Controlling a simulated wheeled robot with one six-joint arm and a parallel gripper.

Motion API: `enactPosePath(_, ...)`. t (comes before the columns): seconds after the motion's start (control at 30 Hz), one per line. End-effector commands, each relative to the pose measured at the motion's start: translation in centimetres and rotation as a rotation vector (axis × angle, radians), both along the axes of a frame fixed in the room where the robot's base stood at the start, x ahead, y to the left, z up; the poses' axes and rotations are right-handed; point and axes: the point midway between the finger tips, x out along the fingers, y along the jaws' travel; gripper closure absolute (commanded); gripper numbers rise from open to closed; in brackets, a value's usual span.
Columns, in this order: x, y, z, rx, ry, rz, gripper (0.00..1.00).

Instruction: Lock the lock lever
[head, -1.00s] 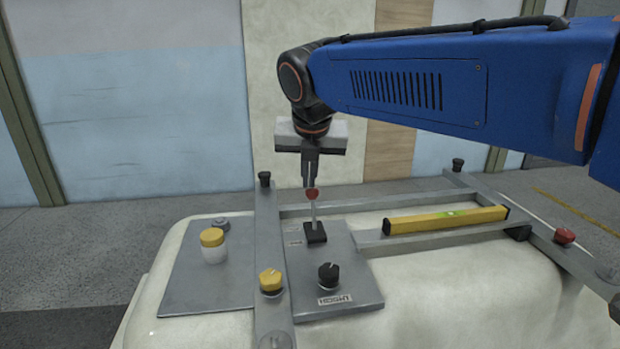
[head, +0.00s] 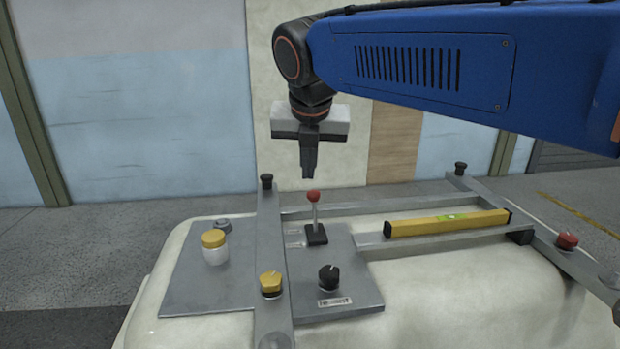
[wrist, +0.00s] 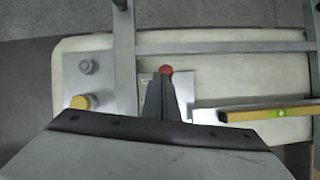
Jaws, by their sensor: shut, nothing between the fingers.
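The lock lever (head: 315,211) is a thin metal rod with a red ball on top, standing nearly upright from a black base on a grey plate. In the wrist view its red knob (wrist: 166,70) shows just beyond the fingertips. My gripper (head: 308,176) is shut and empty, pointing down. In the head view its tips appear a little above the red knob, with a gap between them. The wrist view also shows the shut fingers (wrist: 162,98), which hide the lever's rod and base.
A yellow spirit level (head: 447,223) lies on a metal rail at right. A red knob (head: 567,241) sits on the far-right rail. Space above the plates is clear.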

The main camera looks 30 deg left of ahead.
Motion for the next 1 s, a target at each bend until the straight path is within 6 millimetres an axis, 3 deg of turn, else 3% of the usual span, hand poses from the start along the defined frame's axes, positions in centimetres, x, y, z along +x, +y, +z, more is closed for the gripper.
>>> enactPosePath(0.3,1.5,1.6,4.8,0.002,0.000,-0.001,1.00)
enactPosePath(0.5,2.1,2.2,6.9,0.000,0.000,-0.001,1.00)
enactPosePath(1.0,2.3,2.4,7.7,0.000,0.001,0.001,1.00)
